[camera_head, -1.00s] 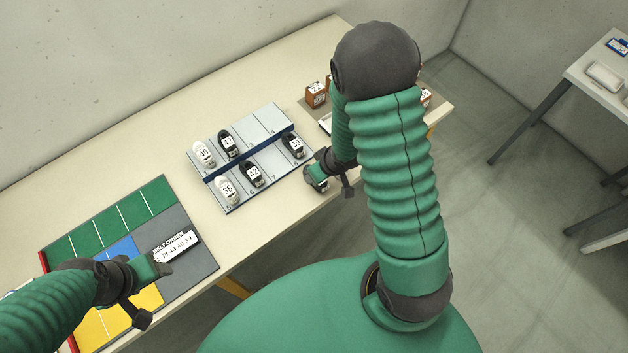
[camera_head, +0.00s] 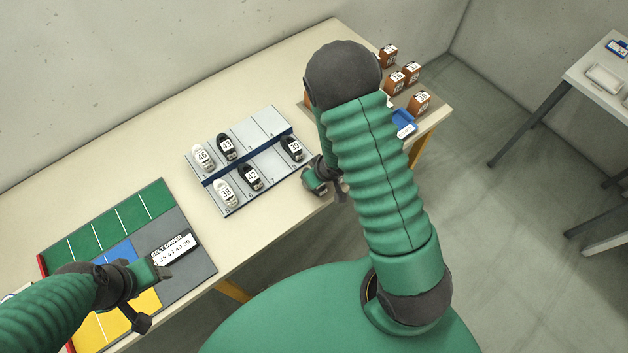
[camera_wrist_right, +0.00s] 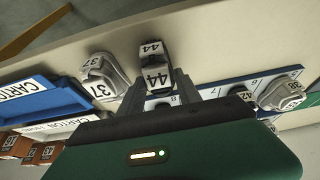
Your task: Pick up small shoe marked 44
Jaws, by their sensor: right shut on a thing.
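The small shoe marked 44 (camera_wrist_right: 157,70) is dark with white labels and shows in the right wrist view. It sits between the two fingers of my right gripper (camera_wrist_right: 158,88), which is shut on it. In the head view my right gripper (camera_head: 318,180) is at the front table edge, just right of the shoe rack (camera_head: 262,128); the shoe cannot be made out there. My left gripper (camera_head: 158,272) hovers over the coloured board by the order card (camera_head: 174,248); its jaw opening is unclear.
Shoes 46 (camera_head: 202,156), 43 (camera_head: 227,146), 38 (camera_head: 225,192), 42 (camera_head: 251,177) and 39 (camera_head: 292,148) stand on the rack. A grey shoe marked 37 (camera_wrist_right: 102,80) is beside shoe 44. A blue tray (camera_head: 404,124) and brown cartons (camera_head: 396,82) are at the right end.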

